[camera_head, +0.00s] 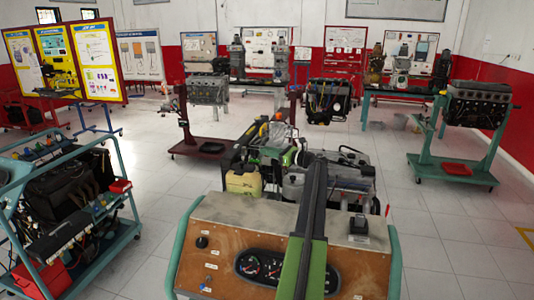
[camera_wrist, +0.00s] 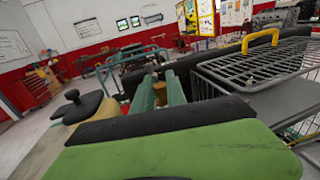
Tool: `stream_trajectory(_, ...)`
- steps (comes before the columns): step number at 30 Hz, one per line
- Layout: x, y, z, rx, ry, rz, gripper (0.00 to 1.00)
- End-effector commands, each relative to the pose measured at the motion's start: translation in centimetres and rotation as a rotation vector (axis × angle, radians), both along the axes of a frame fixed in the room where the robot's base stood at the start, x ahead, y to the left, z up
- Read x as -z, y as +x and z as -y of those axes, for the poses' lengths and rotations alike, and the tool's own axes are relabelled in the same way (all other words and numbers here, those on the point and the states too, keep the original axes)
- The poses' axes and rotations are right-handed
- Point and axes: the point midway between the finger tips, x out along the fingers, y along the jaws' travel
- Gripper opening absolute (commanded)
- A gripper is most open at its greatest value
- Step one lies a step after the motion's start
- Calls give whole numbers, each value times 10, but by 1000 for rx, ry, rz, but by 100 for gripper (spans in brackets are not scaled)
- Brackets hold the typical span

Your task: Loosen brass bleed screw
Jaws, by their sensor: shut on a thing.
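In the wrist view, my gripper (camera_wrist: 159,92) has two teal fingers pointing away from the camera. A small brass-coloured piece (camera_wrist: 160,93), which looks like the brass bleed screw, sits between them, and the fingers are shut on it. Its lower part and what it is threaded into are hidden by the fingers and my dark and green gripper body. In the head view, my arm reaches over the control panel to the engine trainer (camera_head: 335,182). The screw cannot be made out there.
The panel (camera_head: 215,240) is in front. Other engine stands surround open floor.

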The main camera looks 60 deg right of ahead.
Motion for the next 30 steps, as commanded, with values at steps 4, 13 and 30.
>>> stream_trajectory(4, 0, 1, 0, -3, 0, 1, 0)
stream_trajectory(13, 0, 1, -1, -3, 0, 0, 28)
stream_trajectory(30, 0, -25, 1, 0, 0, 0, 39)
